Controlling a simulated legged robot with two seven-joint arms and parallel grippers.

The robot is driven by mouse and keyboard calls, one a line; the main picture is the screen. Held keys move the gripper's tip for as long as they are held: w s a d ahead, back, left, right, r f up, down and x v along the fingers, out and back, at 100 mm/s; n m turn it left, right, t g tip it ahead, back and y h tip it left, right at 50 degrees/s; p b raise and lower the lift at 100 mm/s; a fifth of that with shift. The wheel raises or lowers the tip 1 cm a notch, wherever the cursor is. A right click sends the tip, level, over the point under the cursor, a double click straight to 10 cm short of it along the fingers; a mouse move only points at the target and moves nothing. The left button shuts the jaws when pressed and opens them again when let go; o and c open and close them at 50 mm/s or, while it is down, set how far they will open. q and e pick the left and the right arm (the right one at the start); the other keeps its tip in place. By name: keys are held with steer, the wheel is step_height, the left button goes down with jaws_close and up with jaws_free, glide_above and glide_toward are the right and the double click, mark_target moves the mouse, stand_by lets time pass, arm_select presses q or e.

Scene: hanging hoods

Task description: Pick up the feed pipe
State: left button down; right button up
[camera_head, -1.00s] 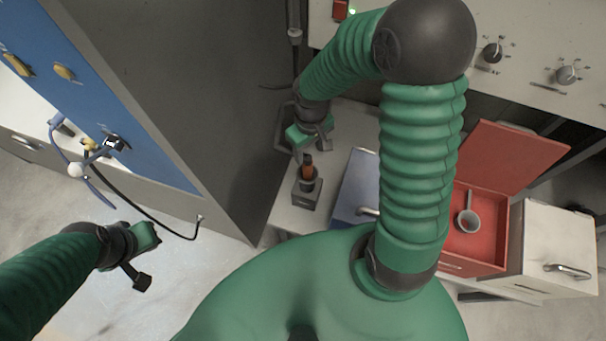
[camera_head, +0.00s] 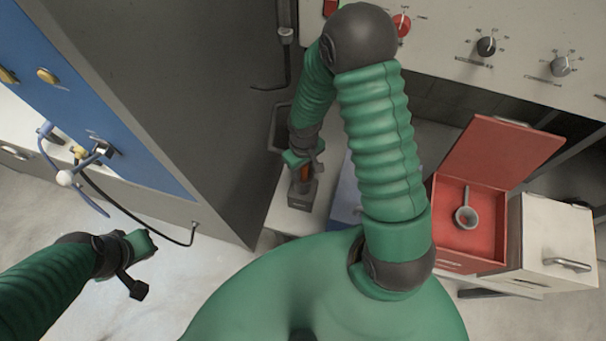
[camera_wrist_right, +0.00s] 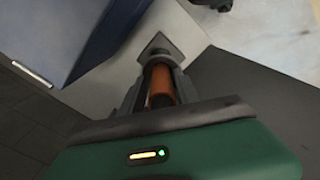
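The orange-brown upright cylinder that I take for the feed pipe (camera_head: 304,174) stands in a small dark block holder (camera_head: 302,197) on the bench below the hood. My right gripper (camera_head: 304,163) has come down over its top. In the right wrist view the pipe (camera_wrist_right: 161,85) lies between the two dark fingers (camera_wrist_right: 160,92), with its lower end toward the holder (camera_wrist_right: 158,50). I cannot tell whether the fingers press on it. My left gripper (camera_head: 142,266) is at the lower left, away from the bench, and its finger opening is unclear.
A blue box (camera_head: 346,196) stands close right of the holder. Further right are an open red box (camera_head: 470,245) with a small grey ladle-like cup (camera_head: 466,216) and a white box (camera_head: 555,245). A tall grey cabinet side (camera_head: 215,110) stands on the left.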

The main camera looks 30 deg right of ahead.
steer(key=shift+a, duration=0.15)
jaws_close()
stand_by(0.9)
